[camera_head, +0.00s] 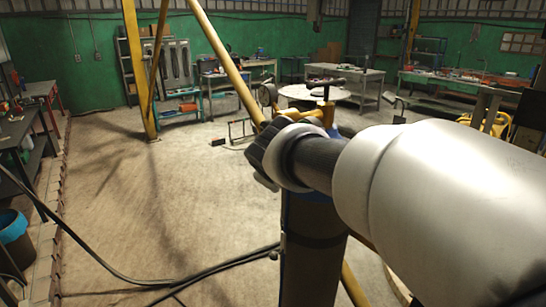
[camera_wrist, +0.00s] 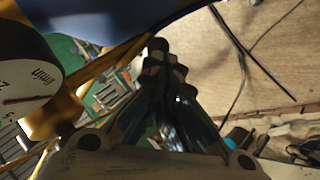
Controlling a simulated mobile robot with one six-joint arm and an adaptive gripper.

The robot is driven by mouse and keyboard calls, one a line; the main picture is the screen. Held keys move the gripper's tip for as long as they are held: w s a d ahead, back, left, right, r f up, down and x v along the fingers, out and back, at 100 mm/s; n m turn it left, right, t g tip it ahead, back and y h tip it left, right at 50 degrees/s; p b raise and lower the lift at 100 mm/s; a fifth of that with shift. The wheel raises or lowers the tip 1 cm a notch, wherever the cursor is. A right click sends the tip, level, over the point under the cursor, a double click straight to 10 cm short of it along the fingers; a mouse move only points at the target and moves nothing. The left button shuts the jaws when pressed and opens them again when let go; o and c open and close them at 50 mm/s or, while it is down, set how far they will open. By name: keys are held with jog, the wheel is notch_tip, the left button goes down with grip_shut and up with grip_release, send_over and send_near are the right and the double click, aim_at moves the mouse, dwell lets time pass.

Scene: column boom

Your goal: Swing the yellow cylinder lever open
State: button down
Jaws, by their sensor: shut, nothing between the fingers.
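A long yellow tube (camera_head: 227,62) runs diagonally down from the top of the head view, passes behind my arm, and seems to reappear low down. I take it for the yellow cylinder lever, but I cannot be sure. My gripper (camera_head: 262,158) is in front of its middle stretch; touching or apart, I cannot tell. In the wrist view my gripper (camera_wrist: 165,58) is shut with nothing between its fingers. Yellow metal (camera_wrist: 70,100) and a blue surface (camera_wrist: 180,18) lie beside and above the fingers there. My arm hides much of the spot.
A dark column (camera_head: 312,250) stands under my arm. A white dial gauge (camera_wrist: 25,75) is close at the left of the wrist view. A yellow post (camera_head: 141,75) stands further back. Cables (camera_head: 190,281) cross the floor. Floor on the left is mostly clear; a blue bin (camera_head: 14,235) is at its edge.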

dwell(0.3)
jog(key=shift+r+p, duration=0.65)
jog(key=shift+r, duration=0.15)
jog(key=shift+r, duration=0.1)
